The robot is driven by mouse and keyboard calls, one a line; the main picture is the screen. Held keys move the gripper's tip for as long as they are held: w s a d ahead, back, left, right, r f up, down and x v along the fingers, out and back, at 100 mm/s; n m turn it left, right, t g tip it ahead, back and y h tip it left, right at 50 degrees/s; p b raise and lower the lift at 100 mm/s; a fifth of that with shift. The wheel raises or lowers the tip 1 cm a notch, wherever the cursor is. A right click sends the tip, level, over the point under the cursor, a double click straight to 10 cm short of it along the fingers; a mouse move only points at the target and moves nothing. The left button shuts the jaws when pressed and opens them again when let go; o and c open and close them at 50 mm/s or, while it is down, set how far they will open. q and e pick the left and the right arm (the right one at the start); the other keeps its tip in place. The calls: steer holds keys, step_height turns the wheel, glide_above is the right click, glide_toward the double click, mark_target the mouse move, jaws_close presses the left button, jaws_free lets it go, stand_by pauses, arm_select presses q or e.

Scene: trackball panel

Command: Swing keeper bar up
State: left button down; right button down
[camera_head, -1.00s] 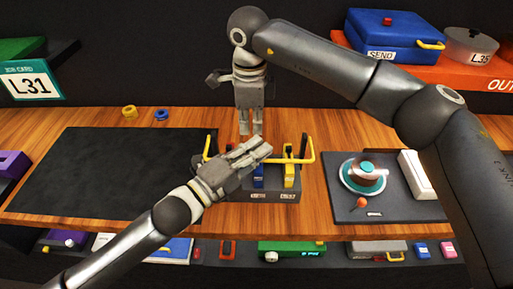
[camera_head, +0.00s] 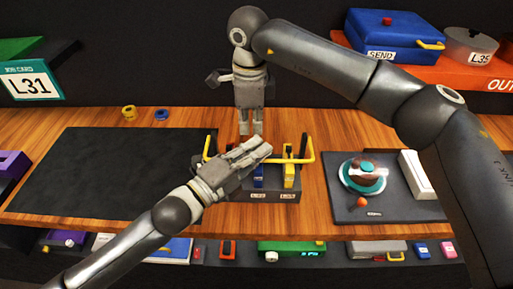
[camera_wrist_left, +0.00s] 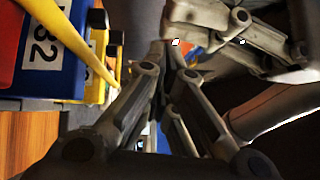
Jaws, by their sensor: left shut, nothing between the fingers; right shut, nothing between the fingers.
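The keeper bar (camera_head: 310,150) is a yellow bar across a dark rack (camera_head: 285,194) at the centre of the bench. Its right end shows clearly; my left gripper and forearm cover much of the middle. In the left wrist view the yellow bar (camera_wrist_left: 78,42) runs diagonally beside a blue block (camera_wrist_left: 45,55) with a partly cut-off label. My left gripper (camera_head: 264,148) is shut and empty, at the bar in the head view; I cannot tell if it touches. My right gripper (camera_head: 250,131) is shut and empty, pointing down behind the rack.
A trackball (camera_head: 366,168) in a teal ring sits on a dark panel at the right, with an orange knob (camera_head: 361,202) and a white block (camera_head: 416,174). A dark mat (camera_head: 105,172) lies clear on the left. A lower shelf holds several small devices.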

stand_by(0.4)
steer(key=c, duration=1.6)
jaws_free()
steer(key=shift+o, duration=0.2)
